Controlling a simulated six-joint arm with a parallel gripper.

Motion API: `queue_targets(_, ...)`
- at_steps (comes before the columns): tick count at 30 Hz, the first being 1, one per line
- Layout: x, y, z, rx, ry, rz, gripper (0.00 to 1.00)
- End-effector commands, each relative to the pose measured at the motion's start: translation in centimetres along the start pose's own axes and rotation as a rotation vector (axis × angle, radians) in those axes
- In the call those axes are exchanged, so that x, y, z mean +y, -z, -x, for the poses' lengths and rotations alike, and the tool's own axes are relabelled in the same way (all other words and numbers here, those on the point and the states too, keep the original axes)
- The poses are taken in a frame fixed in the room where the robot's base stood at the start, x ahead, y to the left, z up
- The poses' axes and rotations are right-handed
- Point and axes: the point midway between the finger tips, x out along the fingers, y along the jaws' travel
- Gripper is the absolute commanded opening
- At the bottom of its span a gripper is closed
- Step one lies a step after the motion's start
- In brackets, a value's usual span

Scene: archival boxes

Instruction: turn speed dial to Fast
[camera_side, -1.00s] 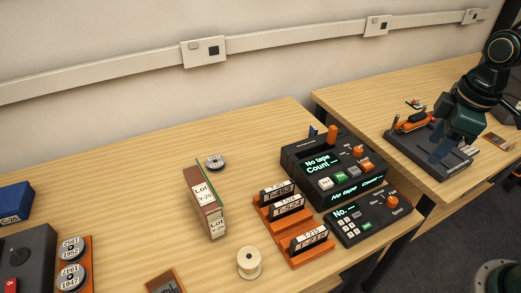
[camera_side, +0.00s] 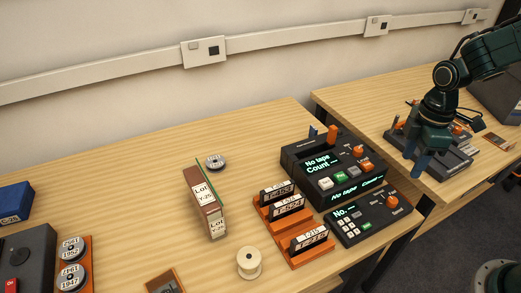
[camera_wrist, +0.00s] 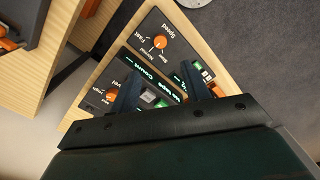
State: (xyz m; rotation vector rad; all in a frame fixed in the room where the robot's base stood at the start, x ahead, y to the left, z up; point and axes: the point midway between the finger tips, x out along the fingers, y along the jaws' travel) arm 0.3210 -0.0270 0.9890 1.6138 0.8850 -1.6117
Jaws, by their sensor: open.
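The speed dial is an orange knob (camera_wrist: 160,41) on a dark panel, with Slow, Normal, Fast and Speed printed around it upside down in the wrist view. I cannot tell for sure which mark its pointer faces. In the side view the orange knob (camera_side: 391,201) sits at the right of the small keypad unit (camera_side: 345,239). My gripper (camera_side: 416,160) is open and empty, fingers down, over the left part of the right table, behind and to the right of the dial. Its fingers (camera_wrist: 160,88) show in the wrist view, apart from the dial.
The larger tape counter (camera_side: 300,165), reading "No tape", stands directly behind the keypad unit. An orange rack (camera_side: 315,256) of labelled cartridges is to its left. A gap separates the two tables. An orange-and-dark device (camera_side: 452,163) lies under my gripper.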

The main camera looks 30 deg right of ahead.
Motion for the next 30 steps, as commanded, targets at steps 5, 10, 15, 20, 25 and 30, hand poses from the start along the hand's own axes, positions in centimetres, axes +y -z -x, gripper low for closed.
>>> queue_targets(5,-0.1,0.0,-1.5,-0.002,0.005,0.000,0.47)
queue_targets(10,-0.1,-0.1,-3.5,-0.003,0.005,-0.001,0.47)
queue_targets(15,-0.1,-0.1,-5.6,-0.002,0.005,-0.001,0.47)
queue_targets(20,-0.1,-0.1,-7.5,-0.002,0.005,-0.001,0.47)
queue_targets(25,-0.1,-0.1,-9.3,-0.002,0.005,-0.001,0.47)
queue_targets(30,-0.1,-0.1,-11.1,-0.002,0.004,-0.001,0.47)
